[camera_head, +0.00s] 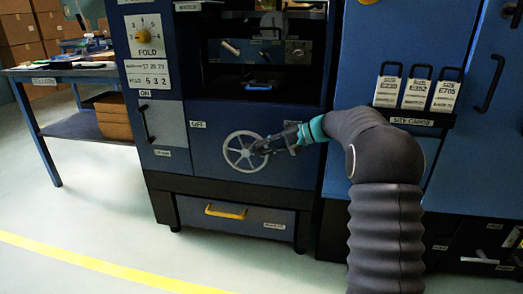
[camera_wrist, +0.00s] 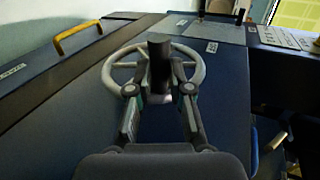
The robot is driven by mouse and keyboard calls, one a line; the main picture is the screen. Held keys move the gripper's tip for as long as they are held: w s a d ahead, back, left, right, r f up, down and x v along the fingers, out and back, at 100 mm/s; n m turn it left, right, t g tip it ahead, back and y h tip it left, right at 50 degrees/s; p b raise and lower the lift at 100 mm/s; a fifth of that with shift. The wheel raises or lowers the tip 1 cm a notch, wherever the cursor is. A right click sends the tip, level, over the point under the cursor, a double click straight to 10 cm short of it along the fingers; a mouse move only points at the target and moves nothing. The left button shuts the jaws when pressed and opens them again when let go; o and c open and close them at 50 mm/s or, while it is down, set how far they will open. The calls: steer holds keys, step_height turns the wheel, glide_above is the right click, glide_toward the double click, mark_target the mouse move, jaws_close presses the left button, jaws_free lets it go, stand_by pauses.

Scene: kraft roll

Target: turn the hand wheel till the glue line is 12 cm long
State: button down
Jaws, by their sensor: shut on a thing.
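The hand wheel (camera_head: 240,163) is a light grey spoked ring on the blue front of the machine in the head view. It also shows in the wrist view (camera_wrist: 203,72), with a dark upright handle (camera_wrist: 158,55) on it. My gripper (camera_head: 268,149) reaches in from the right at the wheel's right side. In the wrist view my gripper (camera_wrist: 159,88) has its two fingers on either side of the dark handle, shut on it. The fingers hide part of the wheel's lower rim. I cannot make out a glue line in either view.
A yellow drawer handle (camera_head: 226,212) sits below the wheel. A dial marked FOLD (camera_head: 143,35) is at the upper left. Tagged cards (camera_head: 415,94) stand on a ledge at the right. A blue side table (camera_head: 50,78) stands at the left. The floor in front is clear.

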steer(key=shift+a, duration=0.1)
stand_by(0.3)
steer(key=c, duration=1.1)
jaws_free()
step_height(320, 180, up, 10)
steer(key=shift+r, duration=0.1)
